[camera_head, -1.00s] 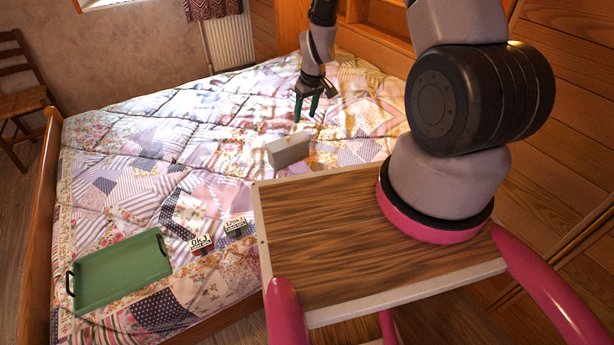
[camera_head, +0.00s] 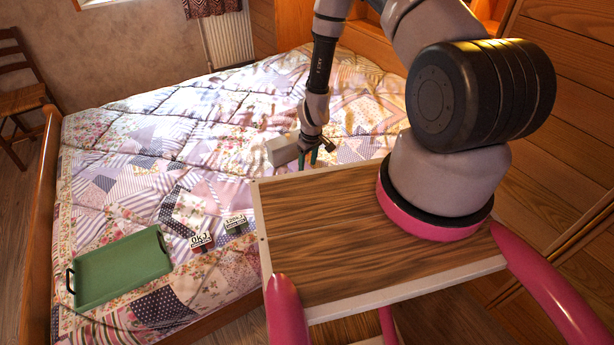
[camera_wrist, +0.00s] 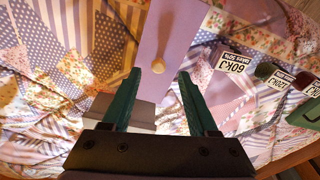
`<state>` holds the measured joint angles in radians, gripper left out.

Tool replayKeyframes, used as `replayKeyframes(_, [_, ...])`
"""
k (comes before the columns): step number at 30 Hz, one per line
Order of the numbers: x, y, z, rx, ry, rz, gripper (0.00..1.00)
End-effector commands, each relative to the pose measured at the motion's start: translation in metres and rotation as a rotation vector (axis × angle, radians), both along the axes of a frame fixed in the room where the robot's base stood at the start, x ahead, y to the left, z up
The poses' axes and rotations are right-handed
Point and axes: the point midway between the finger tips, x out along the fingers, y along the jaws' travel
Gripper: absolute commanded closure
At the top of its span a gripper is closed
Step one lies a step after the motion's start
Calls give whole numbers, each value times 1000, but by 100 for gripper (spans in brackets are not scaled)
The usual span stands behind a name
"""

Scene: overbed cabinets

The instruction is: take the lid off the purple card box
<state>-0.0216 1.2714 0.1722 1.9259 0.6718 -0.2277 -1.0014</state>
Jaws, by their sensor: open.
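The card box (camera_head: 281,150) stands on the quilt and looks pale grey in the head view. Nothing is held. I cannot tell how far the fingertips are above the lid. A grey surface shows below the purple panel, partly behind the left finger.
A green tray (camera_head: 124,271) with dark handles lies on the bed's near left. Small printed signs (camera_head: 201,241) (camera_head: 236,224) stand between tray and box. The patchwork quilt (camera_head: 140,130) is otherwise clear. The wooden cabinet wall (camera_head: 575,120) stands at the right.

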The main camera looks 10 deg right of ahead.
Motion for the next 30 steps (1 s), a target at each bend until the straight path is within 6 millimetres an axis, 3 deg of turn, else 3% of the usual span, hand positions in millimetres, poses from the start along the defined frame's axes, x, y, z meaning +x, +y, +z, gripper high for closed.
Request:
replayKeyframes(6, [3, 0, -29, 2, 1, -1, 40])
replayKeyframes(14, [4, 0, -32, 1, 0, 0, 40])
replayKeyframes(17, [4, 0, -32, 1, 0, 0, 71])
replayKeyframes(19, [4, 0, -32, 1, 0, 0, 98])
replayKeyframes(30, [4, 0, -30, 1, 0, 0, 100])
